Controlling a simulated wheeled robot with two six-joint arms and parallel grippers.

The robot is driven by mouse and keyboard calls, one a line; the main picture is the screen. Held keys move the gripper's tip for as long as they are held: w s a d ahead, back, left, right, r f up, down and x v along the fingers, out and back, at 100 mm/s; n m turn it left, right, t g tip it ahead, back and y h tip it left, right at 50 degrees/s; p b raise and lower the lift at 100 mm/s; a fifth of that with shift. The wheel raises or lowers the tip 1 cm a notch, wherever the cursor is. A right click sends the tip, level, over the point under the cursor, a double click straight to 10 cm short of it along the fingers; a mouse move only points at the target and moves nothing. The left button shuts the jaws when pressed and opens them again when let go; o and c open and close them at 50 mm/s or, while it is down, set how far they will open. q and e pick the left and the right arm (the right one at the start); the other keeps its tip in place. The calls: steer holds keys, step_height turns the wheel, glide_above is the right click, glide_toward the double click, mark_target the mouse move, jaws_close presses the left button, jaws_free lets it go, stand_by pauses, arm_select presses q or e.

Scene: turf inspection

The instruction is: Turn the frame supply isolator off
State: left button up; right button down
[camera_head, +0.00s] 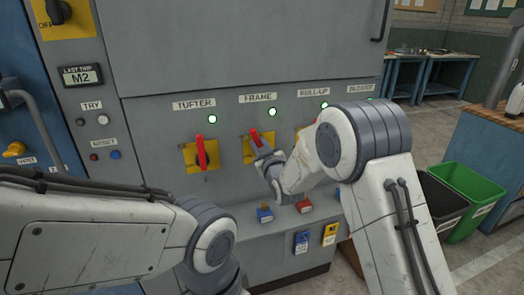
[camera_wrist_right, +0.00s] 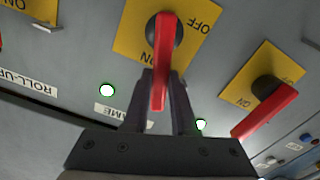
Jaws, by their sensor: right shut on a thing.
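The frame supply isolator is a red handle (camera_head: 256,138) on a yellow plate (camera_head: 247,153) under the FRAME label (camera_head: 258,98) on the grey panel. A green lamp (camera_head: 272,112) glows above it. In the right wrist view the red handle (camera_wrist_right: 160,75) lies between the fingers of my right gripper (camera_wrist_right: 162,95), which is shut on it. The handle points toward the ON mark; OFF shows at the plate's other corner. In the head view my right gripper (camera_head: 264,152) is partly hidden by its own wrist. My left arm shows at lower left, its gripper out of view.
The tufter isolator (camera_head: 201,153) is just left, with its own lit lamp (camera_head: 213,119). The roll-up isolator is mostly hidden behind my right arm. Small blue (camera_head: 265,214) and red (camera_head: 304,206) devices sit below. A green bin (camera_head: 470,195) and workbench stand right.

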steer(key=shift+s+a+f+n+b, duration=0.1)
steer(key=shift+a+f+n+b, duration=0.15)
steer(key=shift+n+b, duration=0.4)
steer(key=shift+s+a+f+n+b, duration=0.15)
steer(key=shift+a+n+b, duration=0.25)
steer(key=shift+n, duration=0.45)
steer(key=c, duration=0.7)
jaws_free()
steer(key=shift+d, duration=0.1)
steer(key=b+v, duration=0.1)
steer(key=v, duration=0.9)
steer(key=shift+s+r, duration=0.1)
steer(key=shift+s, duration=0.05)
